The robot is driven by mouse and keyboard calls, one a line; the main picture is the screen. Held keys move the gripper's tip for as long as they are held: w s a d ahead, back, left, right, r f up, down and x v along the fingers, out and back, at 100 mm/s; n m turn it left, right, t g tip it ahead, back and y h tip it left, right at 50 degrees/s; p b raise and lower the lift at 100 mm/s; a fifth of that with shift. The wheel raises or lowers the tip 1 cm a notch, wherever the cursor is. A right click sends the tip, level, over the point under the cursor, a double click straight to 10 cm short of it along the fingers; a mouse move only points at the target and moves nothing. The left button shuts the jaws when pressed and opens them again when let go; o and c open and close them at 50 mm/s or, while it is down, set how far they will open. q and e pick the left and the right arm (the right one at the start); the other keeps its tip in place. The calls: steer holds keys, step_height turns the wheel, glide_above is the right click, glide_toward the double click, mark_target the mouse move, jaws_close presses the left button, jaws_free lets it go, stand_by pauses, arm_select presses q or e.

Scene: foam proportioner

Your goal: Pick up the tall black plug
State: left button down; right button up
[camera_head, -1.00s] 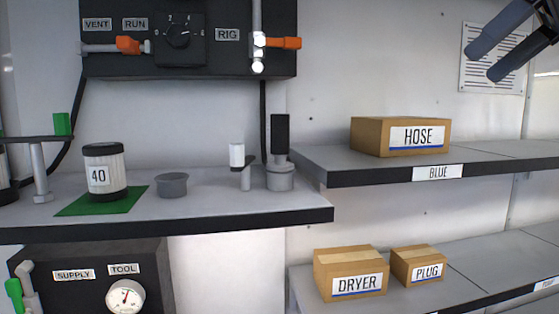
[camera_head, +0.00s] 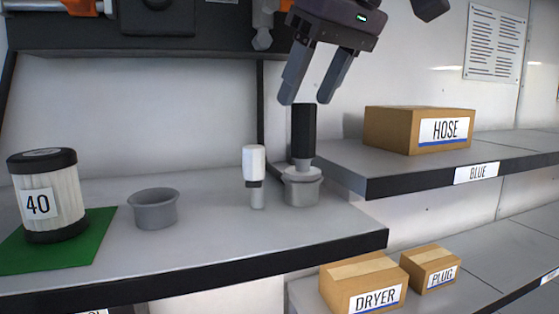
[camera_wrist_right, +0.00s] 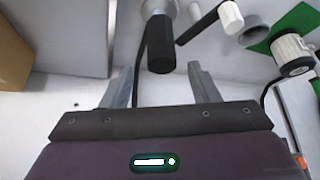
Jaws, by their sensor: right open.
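The tall black plug (camera_head: 303,132) stands upright in a round grey holder (camera_head: 302,190) near the right end of the upper shelf. My right gripper (camera_head: 311,101) is open and empty, with its fingers pointing down just above the plug's top. In the right wrist view the plug (camera_wrist_right: 161,50) lies ahead of the gap between the open fingers (camera_wrist_right: 168,82), and neither finger appears to touch it. My left gripper is not in view.
A white-topped small post (camera_head: 254,162) stands just left of the plug. A grey cup (camera_head: 155,208) and a canister marked 40 (camera_head: 48,195) on a green mat (camera_head: 88,250) are further left. HOSE (camera_head: 400,130), DRYER (camera_head: 345,272) and PLUG (camera_head: 443,258) boxes sit on shelves at right.

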mark_target(314, 108)
steer(key=f, duration=0.2)
steer(key=s+f, duration=0.1)
steer(key=shift+d+f, duration=0.1)
steer(key=shift+d, duration=0.25)
steer(key=x, duration=0.2)
steer(key=shift+w+a+f, duration=0.15)
steer(key=shift+w+a, duration=0.15)
steer(key=shift+w+a+f, duration=0.3)
steer(key=shift+s, duration=0.1)
steer(key=shift+c, duration=0.4)
steer(key=shift+s+d+r, duration=0.1)
steer(key=shift+s+d, duration=0.05)
steer(key=shift+c, duration=1.1)
steer(key=c, duration=0.7)
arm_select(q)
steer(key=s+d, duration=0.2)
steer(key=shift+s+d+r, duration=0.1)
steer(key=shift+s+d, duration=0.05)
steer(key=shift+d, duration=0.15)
arm_select(e)
steer(key=shift+c, duration=0.6)
